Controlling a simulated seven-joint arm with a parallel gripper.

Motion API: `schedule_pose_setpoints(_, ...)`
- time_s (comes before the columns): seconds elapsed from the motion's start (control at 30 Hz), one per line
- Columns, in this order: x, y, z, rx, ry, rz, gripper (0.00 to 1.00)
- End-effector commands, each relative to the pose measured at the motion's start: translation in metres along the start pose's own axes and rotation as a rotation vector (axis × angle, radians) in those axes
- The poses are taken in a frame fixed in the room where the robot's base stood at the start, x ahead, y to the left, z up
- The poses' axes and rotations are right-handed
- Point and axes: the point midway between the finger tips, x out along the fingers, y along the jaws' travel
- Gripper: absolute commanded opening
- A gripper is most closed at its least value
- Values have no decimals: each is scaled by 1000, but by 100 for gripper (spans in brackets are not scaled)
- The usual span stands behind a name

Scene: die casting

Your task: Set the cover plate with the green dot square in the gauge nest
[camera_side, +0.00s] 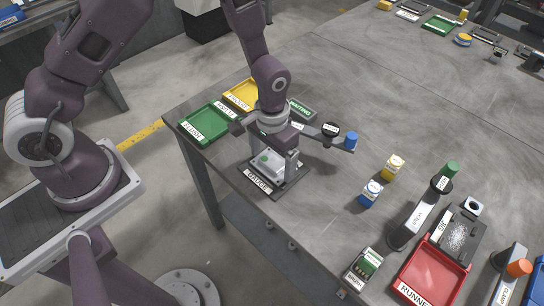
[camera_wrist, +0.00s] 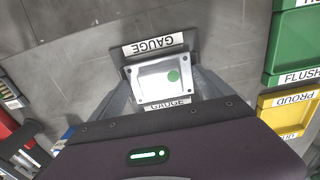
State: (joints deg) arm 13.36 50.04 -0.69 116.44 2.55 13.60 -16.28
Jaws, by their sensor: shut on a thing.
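The cover plate (camera_wrist: 155,88) is a pale grey rectangle with corner holes and a green dot near one corner. It shows in the side view (camera_side: 265,167) too, at the gauge. My gripper (camera_wrist: 163,93) is shut on the plate, with a finger at each side; in the side view my gripper (camera_side: 277,170) points down over the gauge. The gauge (camera_side: 287,187) is a dark base with a white GAUGE label, near the table's left corner. The plate lies over its middle and looks roughly square to it. The nest is hidden beneath, so I cannot tell whether the plate is seated.
A green FLUSH tray (camera_side: 208,123) and a yellow PROUD tray (camera_side: 240,94) stand behind the gauge. A dark round-ended piece (camera_side: 330,129) and a blue-capped item (camera_side: 351,142) are right of my gripper. A red RUNNER tray (camera_side: 433,278) is at the front right.

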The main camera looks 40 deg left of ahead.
Motion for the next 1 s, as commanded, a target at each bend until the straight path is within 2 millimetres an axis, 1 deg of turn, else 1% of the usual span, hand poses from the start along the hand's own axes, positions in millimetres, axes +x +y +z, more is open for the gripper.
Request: schedule_pose_setpoints(1.0,5,0,0,-1,1,0,18)
